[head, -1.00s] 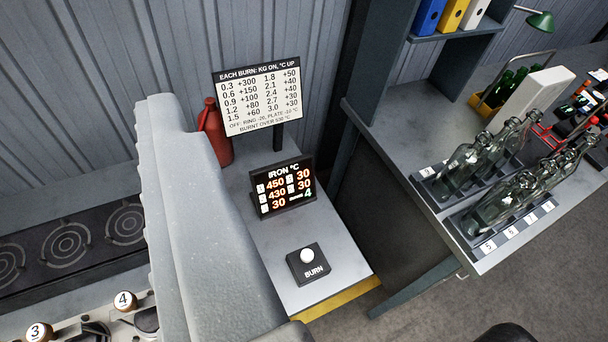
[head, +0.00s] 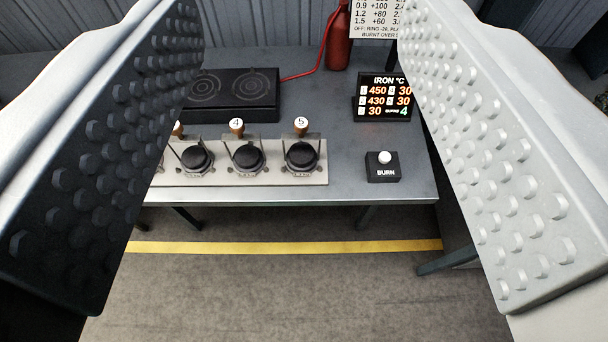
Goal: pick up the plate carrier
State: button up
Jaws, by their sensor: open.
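I cannot pick out a plate carrier for certain in the head view. A long pale base (head: 240,178) lies along the front of the grey bench and carries several round black parts in metal frames. Upright handles with round numbered tops stand behind them, and 4 (head: 237,126) and 5 (head: 301,124) can be read. My gripper (head: 300,60) is open and empty. Its two studded fingers frame the view left and right, well apart, with the bench beyond them. The left finger hides the left end of the base.
A black hotplate (head: 235,93) with ringed plates stands behind the base. To the right are the IRON display (head: 383,98) and the BURN button box (head: 383,167). A red bottle (head: 338,45) and a sign (head: 376,18) stand behind. The floor in front (head: 300,290) is clear, with a yellow line.

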aim_at(301, 158)
jog(key=u, duration=0.05)
jog(key=i, duration=0.6)
jog(key=z, duration=1.1)
